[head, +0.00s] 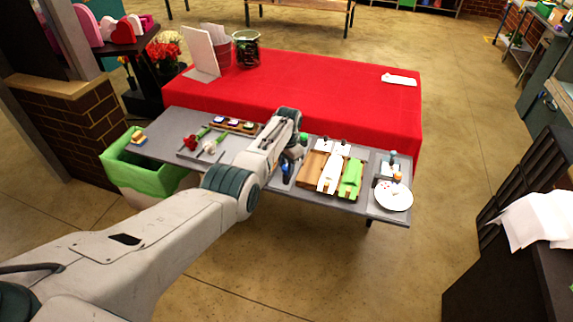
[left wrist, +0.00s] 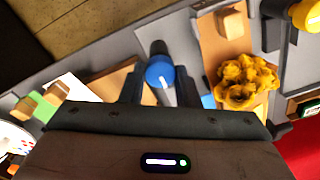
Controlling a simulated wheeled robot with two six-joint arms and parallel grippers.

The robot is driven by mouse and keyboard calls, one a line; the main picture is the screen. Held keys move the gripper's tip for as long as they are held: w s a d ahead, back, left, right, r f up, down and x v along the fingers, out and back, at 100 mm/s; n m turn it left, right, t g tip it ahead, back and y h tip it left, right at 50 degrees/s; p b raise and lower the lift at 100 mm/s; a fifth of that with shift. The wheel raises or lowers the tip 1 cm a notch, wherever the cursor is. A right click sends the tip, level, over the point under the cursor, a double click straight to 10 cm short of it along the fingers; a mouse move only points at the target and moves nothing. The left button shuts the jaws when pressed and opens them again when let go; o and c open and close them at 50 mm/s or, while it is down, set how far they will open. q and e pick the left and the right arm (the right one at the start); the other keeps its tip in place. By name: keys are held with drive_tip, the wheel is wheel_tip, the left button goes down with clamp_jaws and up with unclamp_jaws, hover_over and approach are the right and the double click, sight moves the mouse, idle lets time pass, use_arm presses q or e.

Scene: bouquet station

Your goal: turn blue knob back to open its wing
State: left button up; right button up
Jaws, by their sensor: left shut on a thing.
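The blue knob (left wrist: 160,72) has a white line on its face and sits between my left fingers in the left wrist view. My left gripper (left wrist: 158,88) is shut on it, one dark finger at each side. In the head view my left gripper (head: 288,172) is low over the grey table, left of the wooden board; my arm hides much of that spot. A tan panel with a yellow ruffled flower (left wrist: 245,82) lies right of the knob in the wrist view. I cannot tell which panel is the knob's wing. My right gripper is not in view.
The grey table (head: 165,148) holds a wooden board (head: 312,163) with white and green pieces, and a white plate (head: 393,196) at right. A yellow knob (left wrist: 306,15) is at the wrist view's upper right. A green bin (head: 150,177) stands left; a red-covered table (head: 330,95) is behind.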

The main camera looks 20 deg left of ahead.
use_arm(q)
drive_tip(key=shift+r, duration=0.1)
drive_tip(key=o, duration=1)
drive_tip(key=shift+c, duration=0.2)
wheel_tip(320, 180, up, 11)
drive_tip(key=b, duration=0.1)
drive_tip(key=shift+d+b, duration=0.15)
drive_tip(key=shift+b, duration=0.15)
drive_tip(key=shift+s, duration=0.1)
